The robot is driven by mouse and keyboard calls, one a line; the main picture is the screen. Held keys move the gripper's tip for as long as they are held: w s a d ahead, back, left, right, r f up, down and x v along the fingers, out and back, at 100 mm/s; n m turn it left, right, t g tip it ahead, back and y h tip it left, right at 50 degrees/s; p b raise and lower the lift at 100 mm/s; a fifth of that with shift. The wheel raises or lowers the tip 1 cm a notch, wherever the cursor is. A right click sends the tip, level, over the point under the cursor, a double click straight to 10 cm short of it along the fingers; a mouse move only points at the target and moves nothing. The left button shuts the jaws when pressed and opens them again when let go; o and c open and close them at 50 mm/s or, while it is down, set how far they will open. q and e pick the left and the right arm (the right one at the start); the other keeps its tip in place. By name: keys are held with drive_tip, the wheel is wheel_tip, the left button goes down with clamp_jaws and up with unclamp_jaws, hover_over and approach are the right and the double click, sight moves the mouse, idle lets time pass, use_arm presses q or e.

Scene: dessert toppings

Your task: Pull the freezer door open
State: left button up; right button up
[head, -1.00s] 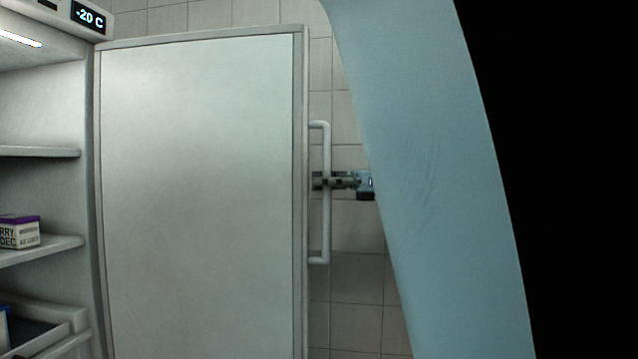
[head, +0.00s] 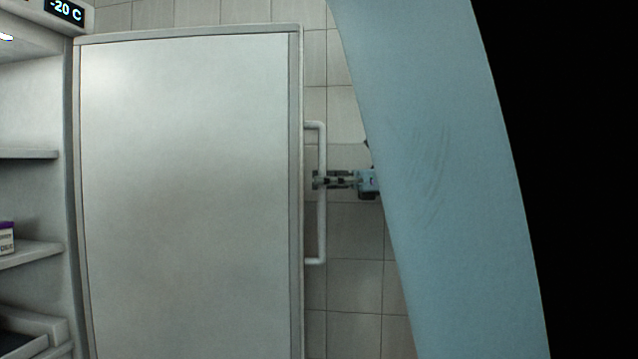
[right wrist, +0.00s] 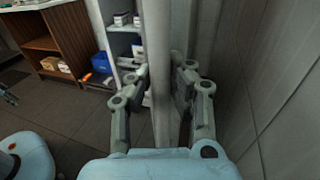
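The freezer door (head: 185,190) is a large pale grey panel. It stands swung open, with the freezer's inside (head: 35,190) showing to its left. A white vertical bar handle (head: 323,228) is on the door's right edge. My right gripper (head: 320,180) is at the middle of this handle. In the right wrist view the handle (right wrist: 158,55) runs between the two fingers of my right gripper (right wrist: 160,78), which close on it from both sides. My right arm hides what lies right of the handle.
A display reading -20 C (head: 65,10) is at the freezer's top. A box with a purple top (head: 6,238) sits on a shelf. A tiled wall (head: 355,285) is behind the door. The right wrist view shows a brown shelf unit (right wrist: 60,45) and open dark floor.

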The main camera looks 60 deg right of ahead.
drive_tip(key=shift+o, duration=1)
drive_tip(key=shift+s, duration=0.15)
drive_tip(key=r, duration=1)
drive_tip(key=shift+w, duration=0.2)
